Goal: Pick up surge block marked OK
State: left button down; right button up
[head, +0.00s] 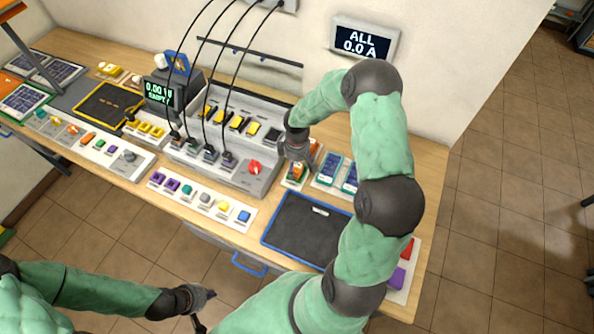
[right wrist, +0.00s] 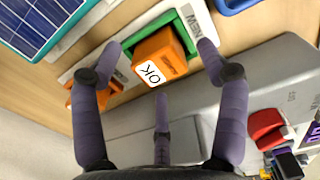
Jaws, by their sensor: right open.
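The orange surge block marked OK (right wrist: 160,62) sits in a green holder on a white plate in the right wrist view. Its white OK label faces the camera. In the head view an orange block (head: 297,171) shows just below my right gripper (head: 295,155). In the right wrist view my right gripper (right wrist: 160,58) is open, with fingers spread to the left and right of the OK block and a third finger below it. Nothing is held. My left gripper (head: 202,305) is low at the front, off the bench, with fingers apart and empty.
Another orange piece shows beside the left finger (right wrist: 82,97) in the right wrist view. Blue solar panels (head: 331,166) lie right of the gripper. A grey unit (head: 250,182) with a red knob and cables stands to the left. A blue-rimmed dark tray (head: 300,225) is in front.

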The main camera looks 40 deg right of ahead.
notch_tip(320, 180, down, 2)
jog(key=shift+w+f, duration=0.1)
jog(key=shift+f, duration=0.05)
jog(key=c, duration=1.4)
jog(key=shift+r, duration=0.2)
